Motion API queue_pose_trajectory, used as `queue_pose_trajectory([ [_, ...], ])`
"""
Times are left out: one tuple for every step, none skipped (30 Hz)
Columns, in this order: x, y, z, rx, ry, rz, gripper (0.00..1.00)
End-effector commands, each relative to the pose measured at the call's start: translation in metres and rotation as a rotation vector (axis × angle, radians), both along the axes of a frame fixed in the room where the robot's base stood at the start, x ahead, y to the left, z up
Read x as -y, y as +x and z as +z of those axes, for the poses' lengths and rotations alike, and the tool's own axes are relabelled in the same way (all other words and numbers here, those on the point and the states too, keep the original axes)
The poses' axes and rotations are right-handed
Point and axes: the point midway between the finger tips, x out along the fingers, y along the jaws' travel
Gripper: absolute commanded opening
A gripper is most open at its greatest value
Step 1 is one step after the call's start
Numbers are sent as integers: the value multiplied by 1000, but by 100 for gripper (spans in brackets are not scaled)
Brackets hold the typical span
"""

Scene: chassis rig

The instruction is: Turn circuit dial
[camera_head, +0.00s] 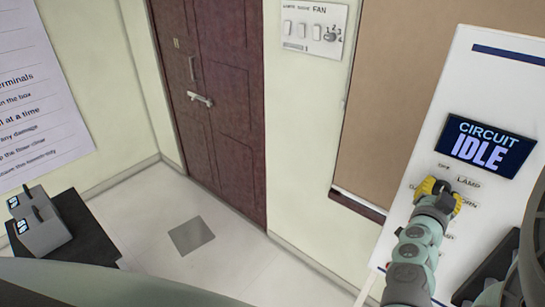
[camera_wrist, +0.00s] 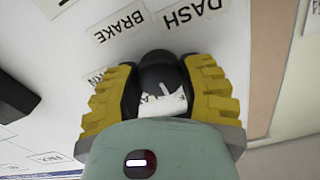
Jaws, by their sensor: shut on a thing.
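The circuit panel (camera_head: 428,130) is a white board on the right in the head view. Its dark screen (camera_head: 487,146) reads "CIRCUIT IDLE". Labels around the dial include "OFF" and "LAMP"; my gripper partly covers others. My gripper (camera_head: 441,189) has its yellow fingers at the panel, below the "OFF" label. In the wrist view, the round black dial (camera_wrist: 159,68) sits between the fingers of my gripper (camera_wrist: 160,92), which is shut on it. "DASH" and "BRAKE" labels show upside down beyond it.
A black object (camera_wrist: 12,100) shows at the left in the wrist view. A fan switch plate (camera_head: 314,27) is on the wall beside a brown door (camera_head: 220,90). A grey device (camera_head: 40,222) stands on a dark surface at left. The floor between is clear.

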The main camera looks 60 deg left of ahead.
Motion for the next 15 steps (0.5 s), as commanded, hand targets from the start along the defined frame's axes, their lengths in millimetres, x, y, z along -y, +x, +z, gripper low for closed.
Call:
queue_pose_trajectory([
  [0, 0, 0, 0, 1, 0, 6],
  [0, 0, 0, -1, 2, 0, 6],
  [0, 0, 0, -2, 6, -1, 6],
  [0, 0, -1, -3, 10, -1, 6],
  [0, 0, -1, -3, 15, -1, 6],
  [1, 0, -1, -6, 23, -2, 6],
  [1, 0, -1, -8, 31, -3, 6],
  [2, 1, -1, -11, 41, -4, 6],
  [2, 1, -2, -16, 57, -5, 6],
  [2, 0, -2, -21, 72, -5, 6],
  [1, 0, -3, -25, 87, -5, 6],
  [2, 0, -4, -34, 110, -5, 6],
  [2, 0, -4, -39, 129, -4, 6],
  [2, 0, -4, -45, 149, -5, 5],
  [2, 0, -5, -54, 180, -7, 5],
])
